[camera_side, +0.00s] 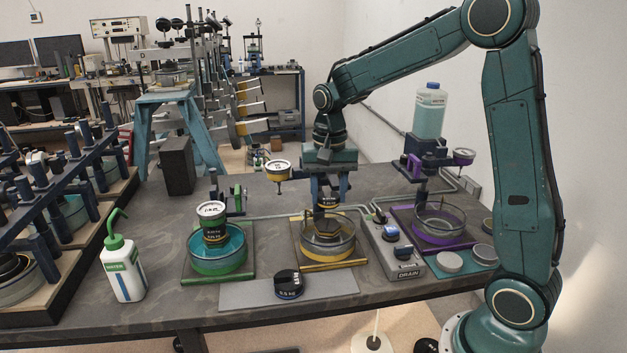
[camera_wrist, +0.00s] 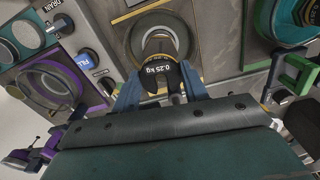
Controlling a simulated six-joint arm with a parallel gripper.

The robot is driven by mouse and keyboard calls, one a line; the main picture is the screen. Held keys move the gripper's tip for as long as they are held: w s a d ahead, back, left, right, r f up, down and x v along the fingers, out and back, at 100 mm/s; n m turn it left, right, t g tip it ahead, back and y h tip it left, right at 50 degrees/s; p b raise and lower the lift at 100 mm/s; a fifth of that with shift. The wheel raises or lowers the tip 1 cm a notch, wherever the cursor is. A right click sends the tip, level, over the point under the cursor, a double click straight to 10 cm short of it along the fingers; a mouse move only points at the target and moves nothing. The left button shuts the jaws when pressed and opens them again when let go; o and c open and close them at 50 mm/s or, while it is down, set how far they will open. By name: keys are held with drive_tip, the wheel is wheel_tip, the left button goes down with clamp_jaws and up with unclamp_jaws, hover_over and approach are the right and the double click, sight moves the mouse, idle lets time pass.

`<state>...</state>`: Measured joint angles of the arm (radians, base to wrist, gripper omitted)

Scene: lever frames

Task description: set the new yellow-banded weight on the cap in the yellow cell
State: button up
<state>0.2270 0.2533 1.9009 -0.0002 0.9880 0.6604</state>
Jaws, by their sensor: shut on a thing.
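My gripper (camera_side: 328,198) is shut on a black weight with a yellow band (camera_side: 328,202) and holds it upright over the yellow cell. In the wrist view the weight (camera_wrist: 161,74), marked 0.25 kg, sits between the blue fingers of my gripper (camera_wrist: 161,90). The yellow cell (camera_side: 327,258) is a round clear-walled dish on a yellow-edged plate; its ring also shows in the wrist view (camera_wrist: 135,32). A round cap (camera_wrist: 159,43) shows inside the ring, partly hidden by the weight. I cannot tell whether the weight touches it.
The green cell (camera_side: 218,264) on the left holds teal liquid and a weight. The purple cell (camera_side: 438,238) stands at the right, past the drain box (camera_side: 398,252). A blue-banded weight (camera_side: 288,284) lies on the grey front plate (camera_side: 335,285). A yellow-marked dial (camera_side: 278,166) stands behind left.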

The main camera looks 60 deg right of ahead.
sight(328, 225)
drive_tip(key=shift+f, duration=2.45)
drive_tip(key=shift+f, duration=0.25)
drive_tip(key=o, duration=1.2)
drive_tip(key=shift+r, duration=0.15)
wheel_tip(328, 225, up, 14)
drive_tip(key=shift+f, duration=0.25)
drive_tip(key=shift+s, duration=0.1)
